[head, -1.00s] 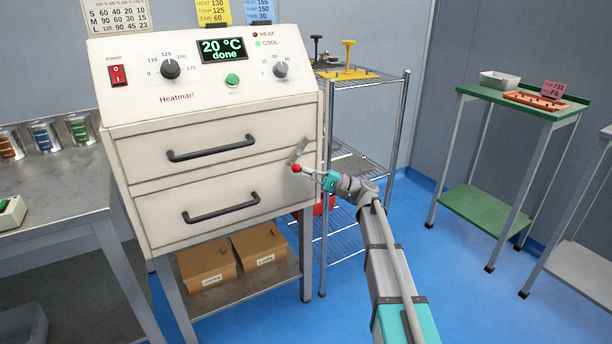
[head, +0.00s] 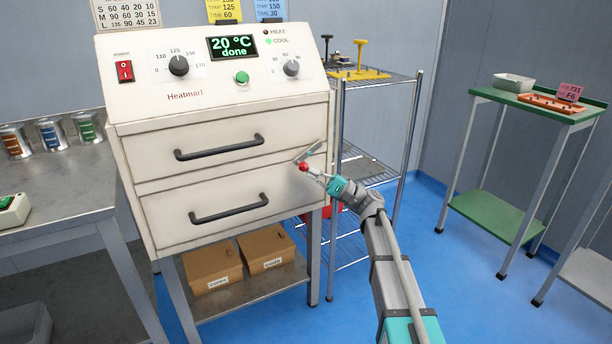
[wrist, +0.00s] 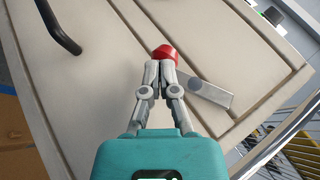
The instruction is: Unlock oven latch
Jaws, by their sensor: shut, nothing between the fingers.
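The oven (head: 215,115) stands at the centre left with two closed drawers with dark handles. Its latch is a flat grey metal lever (head: 309,151) with a red knob (head: 303,167) at the right edge of the front, near the seam between the drawers. The lever lies tilted. In the wrist view the red knob (wrist: 166,52) is just beyond my fingertips and the lever plate (wrist: 207,94) is to their right. My gripper (head: 314,172) is shut and empty, with its tips (wrist: 160,64) against or very close to the knob; contact cannot be told.
The oven display (head: 232,46) reads 20 °C done, with a green light by COOL. A wire shelf rack (head: 372,165) stands close to the right of the oven. A green table (head: 540,100) is farther right. Blue floor between them is open.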

